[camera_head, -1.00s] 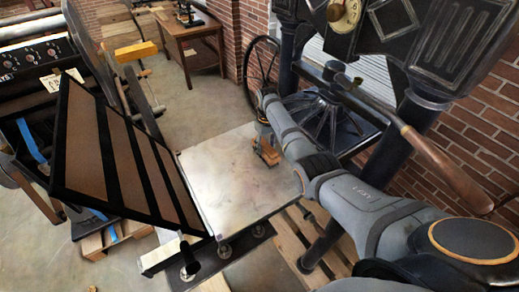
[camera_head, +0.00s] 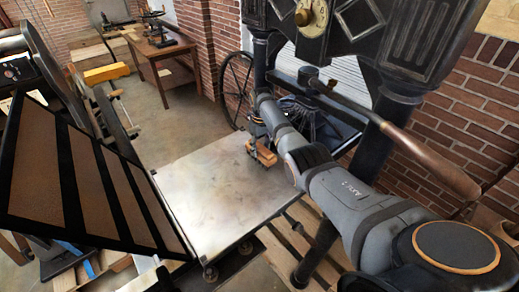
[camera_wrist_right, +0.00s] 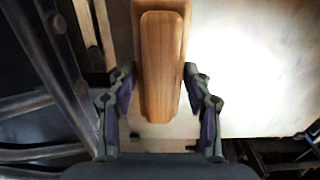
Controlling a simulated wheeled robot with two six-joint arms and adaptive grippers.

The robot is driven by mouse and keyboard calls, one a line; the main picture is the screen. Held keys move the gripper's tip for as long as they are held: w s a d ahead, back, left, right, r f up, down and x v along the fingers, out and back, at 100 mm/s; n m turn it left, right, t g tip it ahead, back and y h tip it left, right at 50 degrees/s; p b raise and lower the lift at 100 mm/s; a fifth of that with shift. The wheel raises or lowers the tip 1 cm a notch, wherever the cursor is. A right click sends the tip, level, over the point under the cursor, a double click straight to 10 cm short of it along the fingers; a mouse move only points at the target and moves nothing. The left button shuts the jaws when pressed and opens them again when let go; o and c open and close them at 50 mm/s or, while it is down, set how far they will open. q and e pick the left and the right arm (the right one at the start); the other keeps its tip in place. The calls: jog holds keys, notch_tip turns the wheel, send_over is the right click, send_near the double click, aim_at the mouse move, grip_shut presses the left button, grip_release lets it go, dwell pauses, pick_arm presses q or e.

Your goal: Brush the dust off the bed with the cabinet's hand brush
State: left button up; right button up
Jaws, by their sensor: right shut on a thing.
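The bed (camera_head: 205,200) is a flat, pale metal plate in the middle of the head view, with a faint mottled surface. The hand brush (camera_head: 264,154) has an orange-brown wooden body and is at the bed's far right corner. My right gripper (camera_head: 258,143) is shut on the brush from above; I cannot tell whether the bristles touch the bed. In the right wrist view the brush's wooden body (camera_wrist_right: 161,65) lies between the fingers of my right gripper (camera_wrist_right: 160,90), with the bright bed (camera_wrist_right: 255,70) behind it. My left gripper is not in view.
The black press (camera_head: 385,40) with a wooden-handled lever (camera_head: 430,165) rises at the right. A spoked wheel (camera_head: 236,85) and a wooden table (camera_head: 160,60) are behind. A yellow block (camera_head: 106,73) is at left.

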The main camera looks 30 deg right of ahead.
notch_tip(320, 180, up, 6)
jog(key=p, duration=0.5)
jog(key=shift+f, duration=0.25)
jog(key=shift+r, duration=0.75)
